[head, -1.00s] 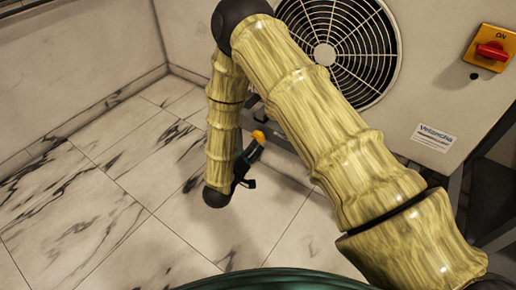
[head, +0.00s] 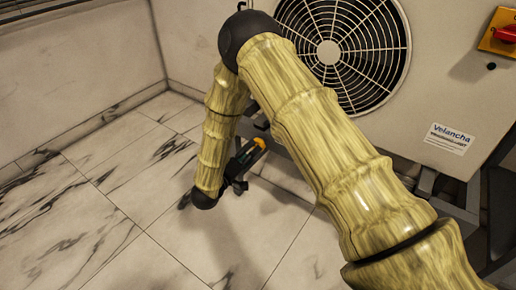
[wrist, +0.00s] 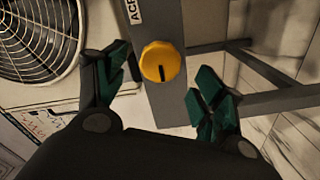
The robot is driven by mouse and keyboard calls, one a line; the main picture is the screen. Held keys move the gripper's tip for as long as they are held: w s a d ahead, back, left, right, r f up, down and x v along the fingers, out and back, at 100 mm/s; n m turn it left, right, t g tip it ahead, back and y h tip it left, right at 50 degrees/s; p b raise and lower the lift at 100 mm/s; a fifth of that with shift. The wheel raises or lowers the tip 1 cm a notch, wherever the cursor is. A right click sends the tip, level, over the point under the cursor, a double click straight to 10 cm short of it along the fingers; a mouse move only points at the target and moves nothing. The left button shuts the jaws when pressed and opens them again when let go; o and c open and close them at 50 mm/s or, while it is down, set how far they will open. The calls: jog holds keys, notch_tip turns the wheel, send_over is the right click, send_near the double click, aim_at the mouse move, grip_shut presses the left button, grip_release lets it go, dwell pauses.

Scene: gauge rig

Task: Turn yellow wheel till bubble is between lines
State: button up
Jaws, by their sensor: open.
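The yellow wheel (wrist: 160,62) is a round ribbed knob with a dark slot, on a grey post (wrist: 172,100). In the wrist view it lies ahead of my open gripper (wrist: 157,84), in line with the gap between the green fingertips. The fingers show no contact with it. In the head view only a small part of the yellow wheel (head: 260,143) shows, at the tip of my gripper (head: 247,158), low beside the cabinet. I cannot make out a bubble or lines in any view.
A cabinet with a round fan grille (head: 328,52) stands behind my arm; the grille (wrist: 38,35) is left in the wrist view. A red switch (head: 508,35) is at upper right. Grey frame bars (wrist: 265,68) run right of the wheel. Marble floor (head: 110,230) is clear at left.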

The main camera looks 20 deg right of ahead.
jog(key=shift+b+x, duration=0.75)
jog(key=shift+x, duration=2.1)
jog(key=c, duration=1)
